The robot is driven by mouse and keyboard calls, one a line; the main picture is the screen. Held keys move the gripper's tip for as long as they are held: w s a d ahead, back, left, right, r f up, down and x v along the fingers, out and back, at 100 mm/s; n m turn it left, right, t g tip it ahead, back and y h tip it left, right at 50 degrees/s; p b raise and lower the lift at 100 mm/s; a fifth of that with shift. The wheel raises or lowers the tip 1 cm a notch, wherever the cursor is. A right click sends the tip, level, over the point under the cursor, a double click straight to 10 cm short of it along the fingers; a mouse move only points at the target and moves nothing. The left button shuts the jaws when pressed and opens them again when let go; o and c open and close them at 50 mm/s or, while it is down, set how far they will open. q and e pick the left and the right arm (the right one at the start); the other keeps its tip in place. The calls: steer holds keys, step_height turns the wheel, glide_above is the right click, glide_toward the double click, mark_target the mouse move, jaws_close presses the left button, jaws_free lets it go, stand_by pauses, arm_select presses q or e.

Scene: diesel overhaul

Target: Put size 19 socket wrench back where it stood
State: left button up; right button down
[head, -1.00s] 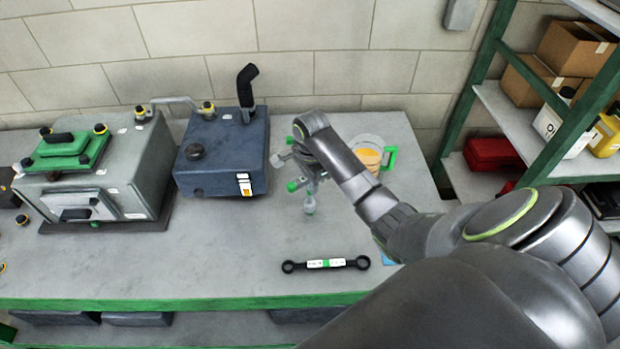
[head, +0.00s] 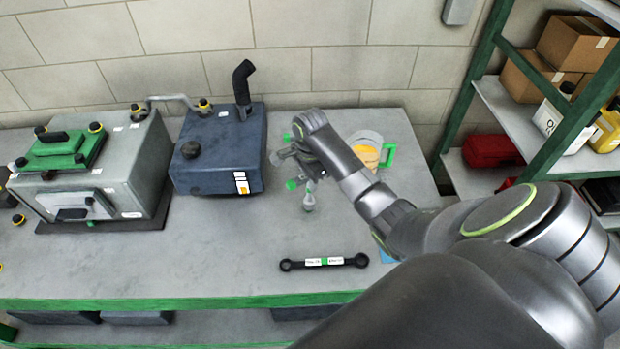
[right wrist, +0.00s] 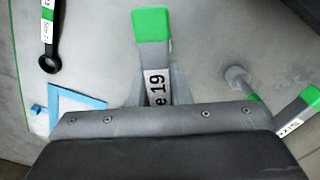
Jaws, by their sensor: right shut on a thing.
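The size 19 socket wrench shows in the right wrist view as a green end (right wrist: 151,24) and a white label reading "19" (right wrist: 157,86). The wrench's lower part is hidden behind the gripper body. In the head view a green end (head: 292,185) shows beside the gripper. A grey stem with a round foot (head: 309,199) shows below it; I cannot tell whether it belongs to the held wrench. My left gripper is not in view.
A black double-ended wrench (head: 340,262) lies near the bench's front edge. A blue outline (right wrist: 80,100) is marked beside it. A dark blue tank (head: 220,160) stands left, a beaker (head: 368,142) behind. Another green-ended tool (right wrist: 300,108) is at right in the wrist view.

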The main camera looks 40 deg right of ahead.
steer(key=shift+f, duration=0.55)
steer(key=c, duration=0.7)
jaws_free()
steer(key=shift+f, duration=0.1)
steer(key=shift+r, duration=4.5)
